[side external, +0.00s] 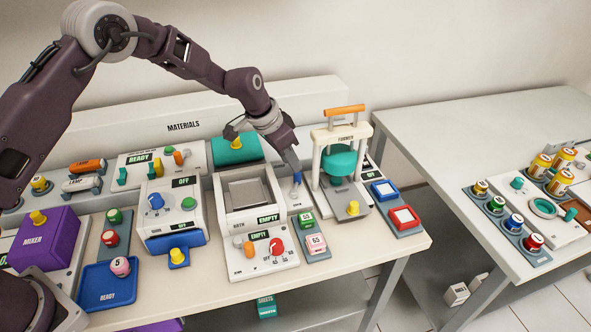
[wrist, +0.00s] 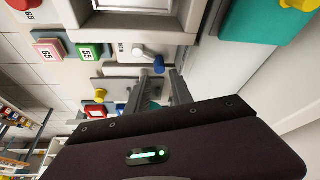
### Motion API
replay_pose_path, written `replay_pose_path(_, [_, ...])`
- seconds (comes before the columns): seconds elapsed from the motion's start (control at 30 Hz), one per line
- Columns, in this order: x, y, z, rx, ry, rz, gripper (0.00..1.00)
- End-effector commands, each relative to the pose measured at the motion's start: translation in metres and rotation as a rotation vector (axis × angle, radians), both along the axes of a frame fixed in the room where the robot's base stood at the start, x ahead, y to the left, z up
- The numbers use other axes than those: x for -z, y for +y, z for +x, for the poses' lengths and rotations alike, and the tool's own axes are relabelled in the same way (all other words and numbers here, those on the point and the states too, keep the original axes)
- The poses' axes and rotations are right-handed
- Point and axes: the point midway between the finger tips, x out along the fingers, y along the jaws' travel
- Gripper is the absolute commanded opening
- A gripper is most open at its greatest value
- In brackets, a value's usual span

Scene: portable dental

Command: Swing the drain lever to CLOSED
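The drain lever has a blue knob (wrist: 158,64) on a white arm, set on a small white panel beside the basin unit in the wrist view. In the side view the lever's blue part (side external: 297,179) shows just below my gripper (side external: 291,166), to the right of the basin. In the wrist view my gripper (wrist: 157,82) has its two grey fingers apart, with the blue knob just beyond the tips and roughly between them. I cannot tell whether a finger touches it. The small panel lettering is too blurred to read.
The white basin unit (side external: 222,213) stands left of the lever. The white former stand (side external: 325,165) with an orange handle and teal part stands close on the right. Green and pink blocks (side external: 316,243) sit in front. A teal roll (side external: 236,149) lies behind the basin.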

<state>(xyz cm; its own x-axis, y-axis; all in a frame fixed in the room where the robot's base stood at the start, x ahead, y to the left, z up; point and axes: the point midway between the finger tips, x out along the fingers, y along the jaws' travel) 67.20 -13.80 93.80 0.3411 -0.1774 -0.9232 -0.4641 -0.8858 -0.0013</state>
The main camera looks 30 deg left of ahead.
Motion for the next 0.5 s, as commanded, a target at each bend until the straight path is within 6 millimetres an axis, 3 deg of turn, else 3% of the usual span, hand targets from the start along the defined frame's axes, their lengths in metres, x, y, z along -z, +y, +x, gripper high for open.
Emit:
replay_pose_path(0.2, [0.037, -0.007, 0.013, -0.002, 0.004, 0.000, 0.28])
replay_pose_path(0.5, [0.046, -0.008, 0.016, -0.002, 0.001, 0.000, 0.28])
